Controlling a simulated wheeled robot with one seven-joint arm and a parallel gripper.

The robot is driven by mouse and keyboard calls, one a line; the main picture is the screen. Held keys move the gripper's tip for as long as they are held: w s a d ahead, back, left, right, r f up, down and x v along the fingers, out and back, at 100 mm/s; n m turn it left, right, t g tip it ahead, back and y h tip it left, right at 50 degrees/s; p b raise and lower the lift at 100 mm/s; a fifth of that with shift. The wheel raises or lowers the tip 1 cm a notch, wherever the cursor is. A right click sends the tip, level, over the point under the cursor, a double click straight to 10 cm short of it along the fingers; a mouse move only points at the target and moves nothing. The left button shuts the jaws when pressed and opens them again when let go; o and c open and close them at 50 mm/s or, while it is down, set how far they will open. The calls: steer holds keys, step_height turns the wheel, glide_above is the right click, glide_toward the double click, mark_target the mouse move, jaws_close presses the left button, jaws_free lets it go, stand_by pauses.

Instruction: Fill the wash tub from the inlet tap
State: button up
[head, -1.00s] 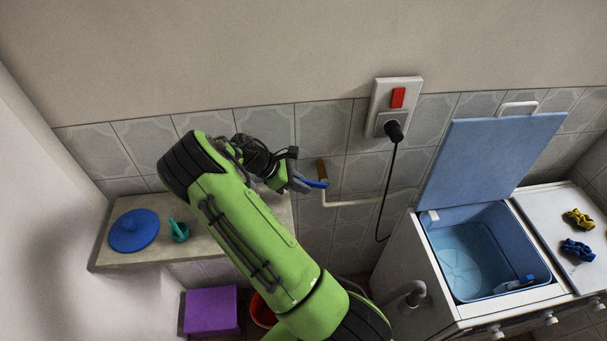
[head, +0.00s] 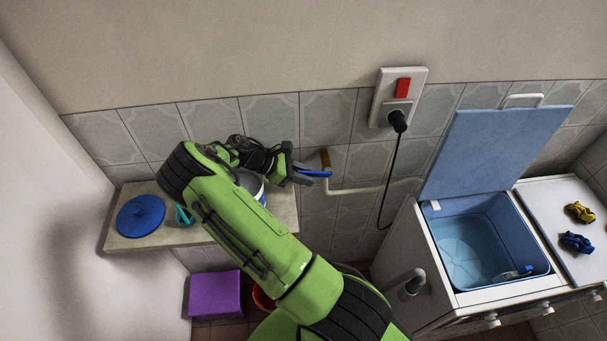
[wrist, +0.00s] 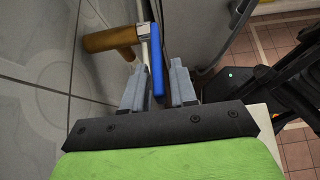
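The inlet tap (head: 325,158) is a brass body on the tiled wall with a blue lever (head: 314,173); a white pipe runs right from it towards the washer. My gripper (head: 299,173) is at the lever. In the wrist view, the blue lever (wrist: 157,62) lies between the spread fingers of my gripper (wrist: 157,92), with gaps showing beside it, and the brass tap (wrist: 110,39) is beyond the left finger. The wash tub (head: 461,296) is blue, with its lid (head: 490,150) raised. Its bottom shows; I cannot tell whether it holds water.
A socket (head: 399,98) with a black plug and hanging cord is right of the tap. The ledge (head: 150,243) holds a blue lid (head: 140,215), a teal item (head: 184,216) and a partly hidden white container (head: 250,183). A purple box (head: 214,294) and red bucket (head: 263,298) stand below.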

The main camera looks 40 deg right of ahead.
mark_target(304, 171)
steer(key=shift+o, duration=0.6)
steer(key=shift+r, duration=0.1)
step_height(304, 171, up, 10)
steer(key=shift+f+p, duration=0.1)
steer(key=shift+p, duration=0.3)
